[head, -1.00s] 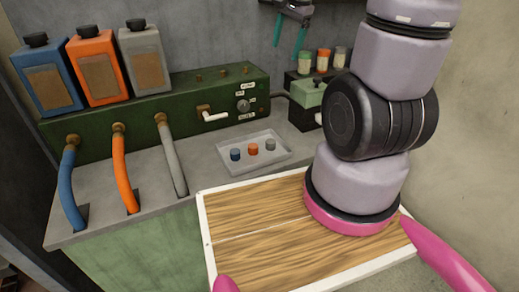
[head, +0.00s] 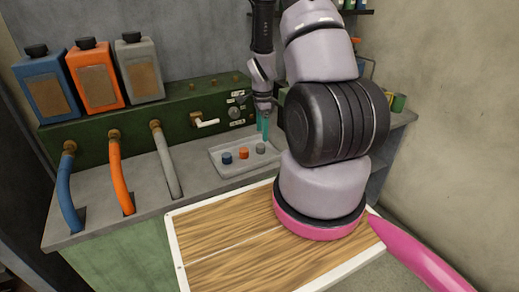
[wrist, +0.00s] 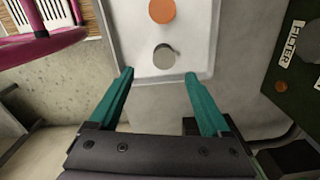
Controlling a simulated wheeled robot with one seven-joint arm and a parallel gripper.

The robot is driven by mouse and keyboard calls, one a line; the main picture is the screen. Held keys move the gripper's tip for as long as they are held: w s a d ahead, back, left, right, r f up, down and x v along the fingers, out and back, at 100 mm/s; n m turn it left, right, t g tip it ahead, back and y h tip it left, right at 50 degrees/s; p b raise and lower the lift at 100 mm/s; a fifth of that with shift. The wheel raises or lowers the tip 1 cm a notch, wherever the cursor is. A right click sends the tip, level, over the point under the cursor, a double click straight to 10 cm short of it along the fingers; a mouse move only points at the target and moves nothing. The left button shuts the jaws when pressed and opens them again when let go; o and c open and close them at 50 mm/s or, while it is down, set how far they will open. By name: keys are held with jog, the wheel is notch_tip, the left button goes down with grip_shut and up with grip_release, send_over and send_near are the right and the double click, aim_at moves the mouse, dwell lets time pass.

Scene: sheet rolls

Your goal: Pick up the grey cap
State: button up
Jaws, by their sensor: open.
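The grey cap (head: 261,148) stands at the right end of a pale tray (head: 226,174) on the grey counter, beside an orange cap (head: 243,153) and a blue cap (head: 227,158). In the wrist view the grey cap (wrist: 164,56) lies beyond and between my fingertips, with the orange cap (wrist: 161,10) past it. My gripper (wrist: 160,75) has teal fingers spread wide and nothing between them. In the head view my gripper (head: 263,128) is just behind and above the grey cap.
A green panel (head: 177,121) with a white tap (head: 206,123) stands behind the tray. Blue, orange and grey jugs (head: 138,69) stand on it. Blue, orange and grey hoses run down to the counter at left. A white-rimmed wooden board (head: 172,237) is in front.

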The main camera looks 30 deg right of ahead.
aim_at(261, 145)
jog(key=shift+w+a+f, duration=0.1)
jog(key=shift+w+f, duration=0.05)
jog(key=shift+f, duration=1.4)
jog(key=shift+w+f, duration=0.15)
jog(key=shift+f, duration=1.4)
grip_shut()
jog(key=shift+r, duration=0.15)
notch_tip(261, 145, up, 10)
